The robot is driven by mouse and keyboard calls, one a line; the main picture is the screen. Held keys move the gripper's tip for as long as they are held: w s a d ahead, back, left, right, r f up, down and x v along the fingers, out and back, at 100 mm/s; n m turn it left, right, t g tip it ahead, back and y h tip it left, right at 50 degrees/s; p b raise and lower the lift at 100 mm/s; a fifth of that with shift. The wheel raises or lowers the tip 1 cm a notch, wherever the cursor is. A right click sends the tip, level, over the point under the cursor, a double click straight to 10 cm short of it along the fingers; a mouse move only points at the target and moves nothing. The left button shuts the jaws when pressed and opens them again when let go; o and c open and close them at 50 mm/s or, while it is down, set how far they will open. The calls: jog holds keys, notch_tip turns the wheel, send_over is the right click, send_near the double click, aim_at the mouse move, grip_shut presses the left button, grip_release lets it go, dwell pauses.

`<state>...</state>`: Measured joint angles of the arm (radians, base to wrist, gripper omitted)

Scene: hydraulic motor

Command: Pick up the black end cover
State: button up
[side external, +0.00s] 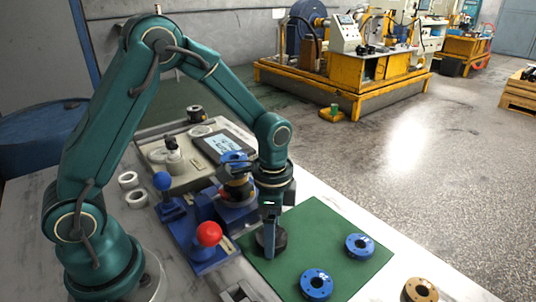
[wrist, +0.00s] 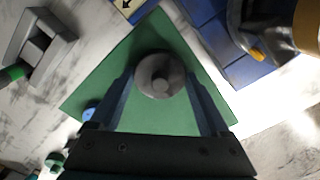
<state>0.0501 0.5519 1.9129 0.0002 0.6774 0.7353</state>
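The black end cover (side external: 281,239) is a dark round part on the green mat (side external: 330,225), near the mat's left side. In the wrist view my gripper (wrist: 160,80) has one finger on each side of the disc. The fingers are apart, with the cover between them, and no firm contact is visible.
Two blue flanged rings (side external: 359,246) (side external: 316,284) lie on the mat. An orange-brown ring (side external: 420,290) lies on the table to the right. A blue fixture with a red ball knob (side external: 208,234) stands close to the left of my gripper. The mat's far right is clear.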

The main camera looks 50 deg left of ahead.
jog(key=c, duration=0.6)
notch_tip(320, 180, up, 9)
jog(key=shift+c, duration=0.2)
jog(key=shift+r, duration=0.55)
jog(key=shift+r, duration=0.15)
jog(key=shift+r, duration=0.65)
